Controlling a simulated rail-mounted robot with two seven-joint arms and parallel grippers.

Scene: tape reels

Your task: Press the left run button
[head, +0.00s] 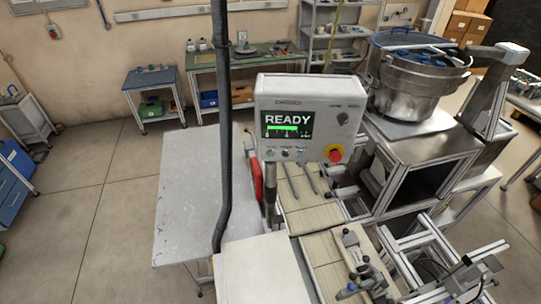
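A light grey control box (309,122) stands on a post in the middle of the head view, facing me. Its dark screen (287,121) reads READY above a green bar. Below the screen is a row of small buttons with labels too small to read clearly. The leftmost button (270,152) looks greenish. A red mushroom button (335,154) on a yellow base sits at the lower right of the panel. A dark knob (342,118) is above it. Neither of my grippers is in view, and nothing touches the panel.
A thick black hose or pole (224,130) runs vertically just left of the box. A grey table (185,195) stands behind it. A metal bowl machine (415,85) stands at the back right. Rails and clamps (360,262) fill the lower right. Open floor (90,220) lies left.

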